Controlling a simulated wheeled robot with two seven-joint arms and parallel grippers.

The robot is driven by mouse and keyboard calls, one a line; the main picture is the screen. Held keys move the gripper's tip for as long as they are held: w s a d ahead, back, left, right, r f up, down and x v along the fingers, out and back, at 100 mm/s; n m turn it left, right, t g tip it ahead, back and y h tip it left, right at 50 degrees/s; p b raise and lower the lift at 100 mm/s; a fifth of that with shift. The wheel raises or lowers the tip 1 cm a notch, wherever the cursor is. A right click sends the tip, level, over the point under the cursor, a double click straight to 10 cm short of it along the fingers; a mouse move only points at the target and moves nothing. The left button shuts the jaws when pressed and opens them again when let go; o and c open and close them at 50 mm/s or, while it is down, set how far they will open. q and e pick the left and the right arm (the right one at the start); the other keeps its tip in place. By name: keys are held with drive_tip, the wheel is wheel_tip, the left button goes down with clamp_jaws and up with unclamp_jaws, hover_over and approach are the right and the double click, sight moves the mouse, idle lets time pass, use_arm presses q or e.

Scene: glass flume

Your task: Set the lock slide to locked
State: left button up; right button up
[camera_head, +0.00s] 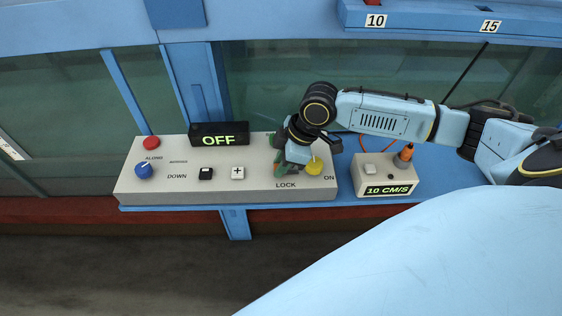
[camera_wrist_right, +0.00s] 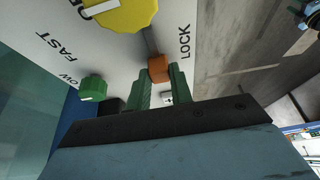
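The lock slide is a small orange-brown block (camera_wrist_right: 158,68) at the end of a dark slot, beside the LOCK lettering in the right wrist view. My right gripper (camera_wrist_right: 161,78) has its two green fingers on either side of the block, and they appear to touch it. In the head view my right gripper (camera_head: 285,168) reaches down onto the right part of the grey control panel (camera_head: 240,191), just above the LOCK lettering, and mostly hides the slide there. My left gripper is not in view.
A yellow knob (camera_head: 314,166) stands close to the right of my right gripper. The panel also carries a green knob (camera_wrist_right: 92,88), a red button (camera_head: 151,142), a blue knob (camera_head: 143,171) and a display (camera_head: 219,134) reading OFF. A 10 CM/S box (camera_head: 385,173) stands to the right.

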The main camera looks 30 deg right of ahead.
clamp_jaws()
drive_tip(key=shift+s+d+r+p, duration=0.15)
drive_tip(key=shift+s+d+p, duration=0.5)
drive_tip(key=shift+d+p, duration=0.4)
drive_tip(key=shift+w, duration=0.1)
drive_tip(key=o, duration=0.6)
unclamp_jaws()
drive_tip(key=shift+o, duration=0.2)
